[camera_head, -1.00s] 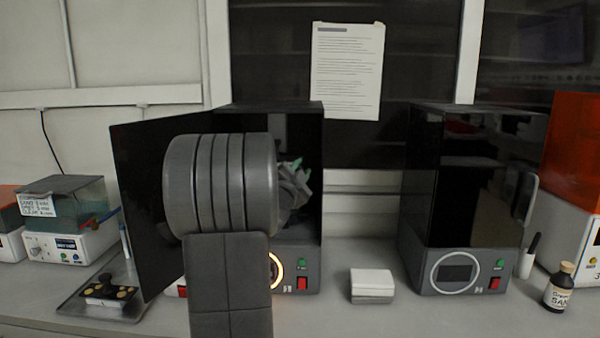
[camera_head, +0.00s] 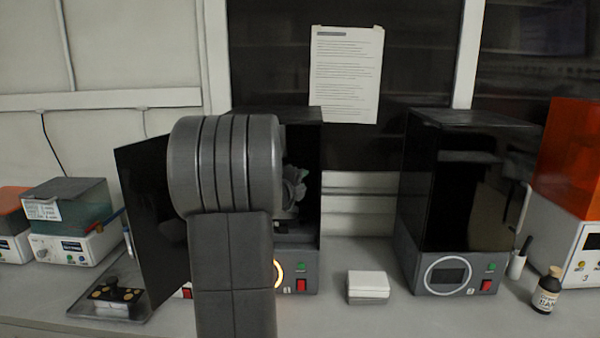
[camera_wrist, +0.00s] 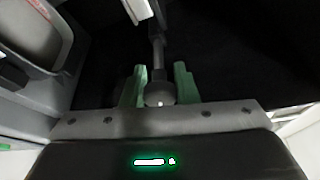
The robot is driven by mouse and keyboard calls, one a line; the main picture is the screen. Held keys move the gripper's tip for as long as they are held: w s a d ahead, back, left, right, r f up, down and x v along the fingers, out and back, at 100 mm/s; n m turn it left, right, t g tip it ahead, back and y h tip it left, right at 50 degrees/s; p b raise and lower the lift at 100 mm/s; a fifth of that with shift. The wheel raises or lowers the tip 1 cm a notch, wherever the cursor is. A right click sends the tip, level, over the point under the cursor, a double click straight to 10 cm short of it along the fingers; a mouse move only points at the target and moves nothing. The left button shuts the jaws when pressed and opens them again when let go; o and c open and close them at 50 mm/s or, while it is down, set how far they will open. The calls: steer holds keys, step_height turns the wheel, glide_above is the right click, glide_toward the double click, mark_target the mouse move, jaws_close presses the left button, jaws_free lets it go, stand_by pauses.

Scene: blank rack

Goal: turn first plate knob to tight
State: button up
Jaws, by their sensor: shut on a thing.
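The plate knob (camera_wrist: 160,93) is a grey rounded knob on a thin shaft, seen in the wrist view between the two green fingers of my gripper (camera_wrist: 160,80). My gripper is shut on it. In the head view my gripper (camera_head: 296,188) is mostly hidden behind my arm and reaches inside the left dark machine (camera_head: 308,262). Its door (camera_head: 145,215) stands open to the left. The plate itself is hidden in the head view. I cannot tell how tight the knob is.
A second dark machine (camera_head: 465,190) stands closed on the right. A white box (camera_head: 368,285) lies between the machines. A tray (camera_head: 85,297) with a dark part is under the open door. A brown bottle (camera_head: 547,292) stands near the right edge.

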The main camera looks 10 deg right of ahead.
steer(key=m+y+p, duration=0.1)
steer(key=m+p, duration=0.1)
steer(key=p, duration=0.1)
steer(key=m+y+p, duration=0.2)
steer(key=m+p, duration=0.1)
steer(key=shift+m+g, duration=0.3)
steer(key=shift+g, duration=0.1)
steer(key=m+y+p, duration=0.1)
steer(key=m+p, duration=0.1)
steer(key=p, duration=0.1)
steer(key=shift+a+m+y, duration=0.1)
steer(key=shift+m+y, duration=0.2)
steer(key=shift+y, duration=0.1)
steer(key=shift+a+f+m+y+p, duration=0.1)
steer(key=shift+f+m+y+p, duration=0.05)
steer(key=shift+m+y+p, duration=0.3)
steer(key=shift+a+f+m+y+p, duration=0.1)
steer(key=shift+m+y+p, duration=0.15)
steer(key=shift+m+p, duration=0.25)
steer(key=shift+f+m+y, duration=0.1)
steer(key=shift+m+y, duration=0.2)
steer(key=shift+m, duration=0.05)
steer(key=o, duration=1)
